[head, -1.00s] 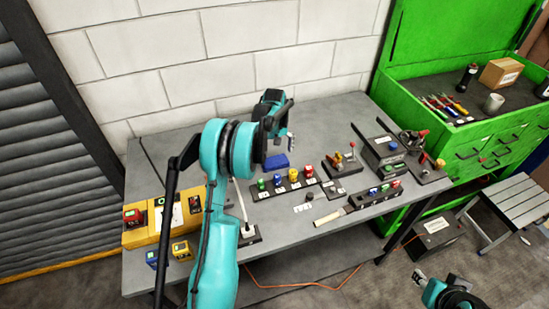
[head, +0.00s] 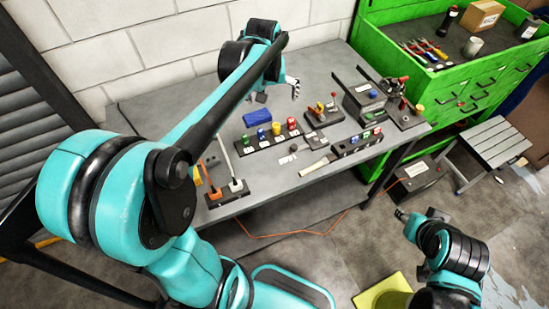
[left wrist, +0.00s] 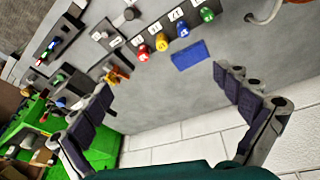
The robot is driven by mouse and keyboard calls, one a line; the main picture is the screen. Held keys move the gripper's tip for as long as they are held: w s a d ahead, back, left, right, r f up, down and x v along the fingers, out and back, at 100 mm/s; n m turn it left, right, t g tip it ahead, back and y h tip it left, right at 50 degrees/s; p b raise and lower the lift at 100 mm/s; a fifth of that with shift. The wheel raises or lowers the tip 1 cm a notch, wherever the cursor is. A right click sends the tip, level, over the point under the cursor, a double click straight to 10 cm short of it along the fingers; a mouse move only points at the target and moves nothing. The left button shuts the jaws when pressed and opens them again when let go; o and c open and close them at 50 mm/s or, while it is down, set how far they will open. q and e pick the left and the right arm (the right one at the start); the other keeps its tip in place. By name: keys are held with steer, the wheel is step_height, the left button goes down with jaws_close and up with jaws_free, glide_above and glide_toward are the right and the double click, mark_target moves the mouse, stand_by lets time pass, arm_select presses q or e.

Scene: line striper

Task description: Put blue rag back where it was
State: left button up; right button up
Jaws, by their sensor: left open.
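The blue rag (head: 257,117) lies folded flat on the grey workbench (head: 178,133), behind a dark strip that holds several coloured pieces. My left gripper (head: 280,93) is open and empty above the bench, close to the rag and beyond it towards the wall. In the left wrist view the rag (left wrist: 190,55) shows between and ahead of the two spread fingers of the left gripper (left wrist: 165,82), touching neither. My right gripper (head: 402,214) is low at the right, over the floor and away from the bench; its fingers are too small to judge.
The coloured strip (head: 267,139), a lever device (head: 323,113) and a dark box (head: 364,100) stand near the rag. A green tool cabinet (head: 470,92) and a slatted stool (head: 492,141) are at the right. An orange cable (head: 290,232) crosses the floor. The bench's back left is clear.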

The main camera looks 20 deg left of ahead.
arm_select(q)
steer(key=s+d+f+m+t, duration=0.2)
steer(key=s+d, duration=0.2)
steer(key=s, duration=0.4)
steer(key=s+d+f+m+t, duration=0.1)
steer(key=s+d+m+t, duration=0.1)
steer(key=s+d, duration=0.3)
steer(key=s+m, duration=0.1)
steer(key=s, duration=0.3)
steer(key=shift+s+f+h, duration=0.3)
steer(key=shift+f, duration=0.1)
steer(key=shift+d, duration=0.1)
step_height(320, 180, down, 9)
steer(key=b, duration=0.8)
steer(key=shift+r+b, duration=0.15)
steer(key=shift+b, duration=0.25)
